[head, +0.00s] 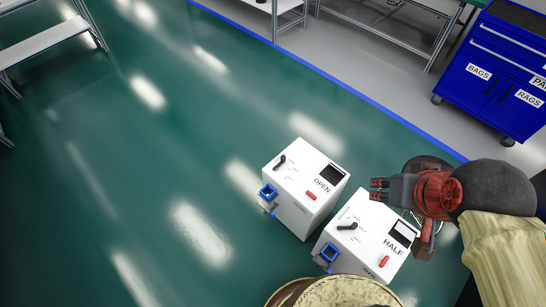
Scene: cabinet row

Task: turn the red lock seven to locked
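Two white boxes stand on the floor: one marked OPEN (297,205) and one marked HALF (350,256). On the OPEN box's top is a small red handle (311,196), on the HALF box's top another (384,261). No number seven is legible, so I cannot tell which is red lock seven or whether either is locked. My gripper (377,190) is above and to the right of the OPEN box, pointing left. Its two fingertips look slightly apart with nothing between them. It touches neither red handle.
Each box top has a black lever (280,161) and a dark panel; a blue square fitting (268,192) sits at each left corner. A blue drawer cart (495,75) stands at upper right. A grey bench (45,40) is at upper left. The green floor left of the boxes is clear.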

